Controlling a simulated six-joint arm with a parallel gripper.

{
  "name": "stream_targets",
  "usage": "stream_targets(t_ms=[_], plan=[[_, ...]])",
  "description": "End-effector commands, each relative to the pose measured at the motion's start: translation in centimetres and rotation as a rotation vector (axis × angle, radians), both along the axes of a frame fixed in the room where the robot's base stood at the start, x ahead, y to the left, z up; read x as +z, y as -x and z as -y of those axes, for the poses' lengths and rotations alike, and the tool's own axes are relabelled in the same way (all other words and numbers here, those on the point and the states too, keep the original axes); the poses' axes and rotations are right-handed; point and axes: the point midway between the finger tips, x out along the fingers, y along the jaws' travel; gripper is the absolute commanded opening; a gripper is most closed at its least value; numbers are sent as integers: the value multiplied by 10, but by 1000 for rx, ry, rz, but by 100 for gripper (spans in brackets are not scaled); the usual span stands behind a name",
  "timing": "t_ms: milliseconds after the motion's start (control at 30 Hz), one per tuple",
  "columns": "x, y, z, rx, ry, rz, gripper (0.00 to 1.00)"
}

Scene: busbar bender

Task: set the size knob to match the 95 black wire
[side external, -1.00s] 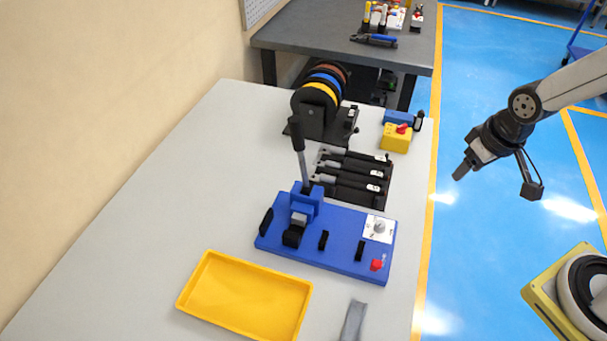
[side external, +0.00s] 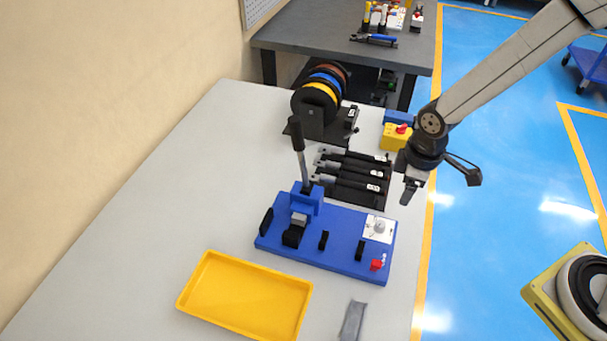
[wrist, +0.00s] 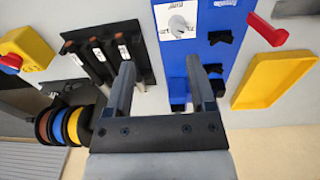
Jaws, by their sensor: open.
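The size knob (side external: 379,227) is a small grey knob on a white plate at the right end of the blue bender base (side external: 335,252). It also shows near the top of the wrist view (wrist: 178,25); its pointer setting is too small to read. Several black wires (side external: 358,168) with white labels lie side by side on a dark rack behind the bender; they show in the wrist view (wrist: 98,58) too, the label text unreadable. My gripper (side external: 408,192) is open and empty, above the table's right edge, behind and right of the knob and apart from it.
The bender's upright lever (side external: 298,140) stands at its left. A red handle (side external: 377,265) sits at its front right. A yellow tray (side external: 245,300) and a grey strip (side external: 353,320) lie in front. Cable spools (side external: 322,88) and a yellow box with a red button (side external: 394,140) stand behind.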

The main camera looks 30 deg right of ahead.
Motion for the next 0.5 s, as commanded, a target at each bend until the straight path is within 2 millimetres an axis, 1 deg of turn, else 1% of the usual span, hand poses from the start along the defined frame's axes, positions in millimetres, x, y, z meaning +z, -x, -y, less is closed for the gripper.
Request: stream_targets(t_ms=[33,200,333,500], plan=[[-9,-2,-9,61,6,-16,71],[-27,-6,-28,216,19,-48,71],[-34,-8,-35,275,23,-58,71],[-36,-8,-36,289,25,-59,71]])
